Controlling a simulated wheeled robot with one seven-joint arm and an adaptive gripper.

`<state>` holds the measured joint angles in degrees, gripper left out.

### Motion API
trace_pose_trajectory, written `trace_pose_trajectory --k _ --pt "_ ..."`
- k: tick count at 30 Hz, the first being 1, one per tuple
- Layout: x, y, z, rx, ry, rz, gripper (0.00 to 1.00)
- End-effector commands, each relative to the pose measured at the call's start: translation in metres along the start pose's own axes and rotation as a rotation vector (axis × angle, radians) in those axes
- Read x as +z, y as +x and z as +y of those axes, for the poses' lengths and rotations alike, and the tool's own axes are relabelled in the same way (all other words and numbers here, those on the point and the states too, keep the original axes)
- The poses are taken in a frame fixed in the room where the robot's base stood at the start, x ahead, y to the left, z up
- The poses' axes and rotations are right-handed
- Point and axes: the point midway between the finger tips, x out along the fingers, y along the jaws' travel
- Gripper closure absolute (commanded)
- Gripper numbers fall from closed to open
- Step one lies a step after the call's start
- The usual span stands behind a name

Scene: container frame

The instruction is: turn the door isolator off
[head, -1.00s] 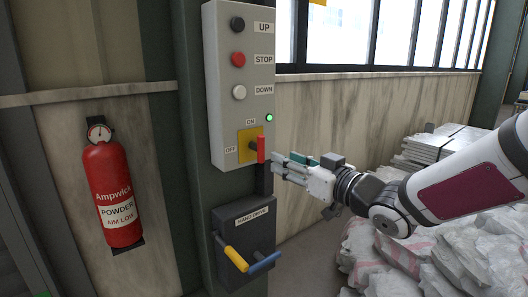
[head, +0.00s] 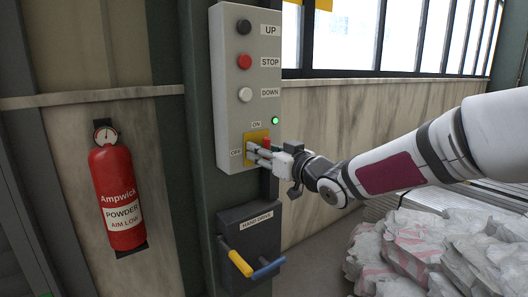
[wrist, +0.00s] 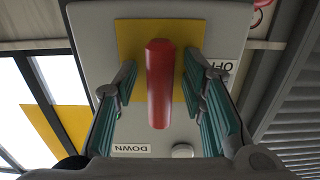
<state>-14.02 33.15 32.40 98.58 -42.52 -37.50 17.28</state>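The door isolator is a red handle (head: 266,142) on a yellow plate (head: 250,136), low on the grey control box. ON is printed above it and OFF to its left. In the wrist view the red handle (wrist: 160,85) stands between my gripper's two green-padded fingers, with a visible gap on each side. The picture is upside down there, and the handle's end lies toward the DOWN label. My gripper (wrist: 162,105) is open around the handle. In the head view my gripper (head: 256,153) reaches in from the right and partly hides the handle and plate.
The grey control box (head: 229,110) carries UP, STOP and DOWN buttons; a green lamp (head: 275,120) is lit. Below is the hand drive box (head: 235,219) with yellow and blue handles. A fire extinguisher (head: 117,195) hangs left. White sacks (head: 410,250) lie at lower right.

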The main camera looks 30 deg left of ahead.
Motion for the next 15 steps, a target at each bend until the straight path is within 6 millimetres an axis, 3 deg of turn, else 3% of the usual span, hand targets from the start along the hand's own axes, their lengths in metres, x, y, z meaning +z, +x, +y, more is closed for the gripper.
trace_pose_trajectory --k 2,7,15 --pt "0.0000 -0.0001 0.0000 0.000 0.000 0.000 0.62" --pt "-0.0001 -0.0003 0.0000 0.000 0.000 0.000 0.98" --pt "-0.0002 -0.0003 -0.0002 0.000 0.006 0.000 1.00"
